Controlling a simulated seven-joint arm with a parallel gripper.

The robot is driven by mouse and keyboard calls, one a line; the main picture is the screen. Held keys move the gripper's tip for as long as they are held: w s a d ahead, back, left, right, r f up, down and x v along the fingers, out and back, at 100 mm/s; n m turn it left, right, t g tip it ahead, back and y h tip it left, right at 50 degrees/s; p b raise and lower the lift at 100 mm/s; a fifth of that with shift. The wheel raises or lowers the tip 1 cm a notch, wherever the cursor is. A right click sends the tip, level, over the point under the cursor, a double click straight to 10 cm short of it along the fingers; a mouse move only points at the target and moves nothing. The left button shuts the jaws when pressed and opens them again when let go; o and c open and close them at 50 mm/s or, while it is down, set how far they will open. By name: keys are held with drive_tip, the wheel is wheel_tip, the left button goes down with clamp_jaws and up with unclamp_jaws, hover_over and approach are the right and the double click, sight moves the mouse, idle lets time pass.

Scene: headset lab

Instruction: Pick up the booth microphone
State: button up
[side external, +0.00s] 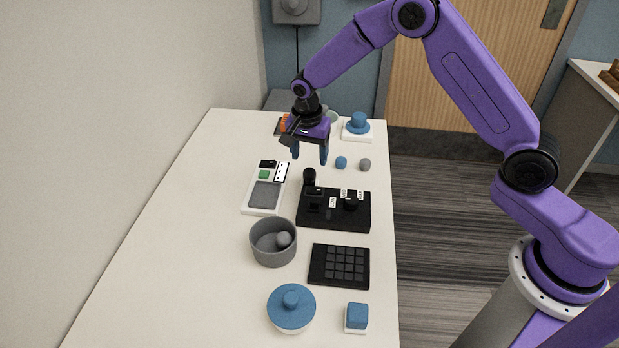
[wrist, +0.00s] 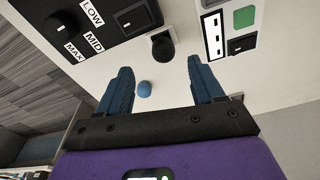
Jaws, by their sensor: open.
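A short black upright cylinder (side external: 309,176), which may be the booth microphone, stands at the far left corner of a black control panel (side external: 340,222). It also shows in the wrist view (wrist: 163,47), just beyond the fingertips and between their lines. I cannot confirm from its shape that it is a microphone. My gripper (side external: 310,159) points down above and slightly behind the cylinder. Its blue fingers are apart and empty, as the wrist view also shows (wrist: 159,66). Nothing touches the cylinder that I can see.
Near the gripper are a blue ball (side external: 341,162), a grey ball (side external: 365,164) and a white device (side external: 252,210). A grey bowl (side external: 264,259), a black keypad (side external: 318,264), a blue-lidded pot (side external: 290,310) and a blue block (side external: 357,315) stand nearer. The table's left side is clear.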

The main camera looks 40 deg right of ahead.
sight(309, 170)
drive_tip(key=shift+w+d+f, duration=0.15)
drive_tip(key=shift+w+f, duration=0.05)
drive_tip(key=shift+f, duration=1)
drive_tip(key=shift+w+d+f, duration=0.15)
drive_tip(key=shift+w+f, duration=0.05)
drive_tip(key=shift+f, duration=1.05)
drive_tip(key=shift+w+d+f, duration=0.15)
drive_tip(key=shift+w+f, duration=0.05)
drive_tip(key=shift+f, duration=1)
drive_tip(key=shift+c, duration=0.3)
drive_tip(key=c, duration=1.1)
drive_tip(key=shift+o, duration=0.2)
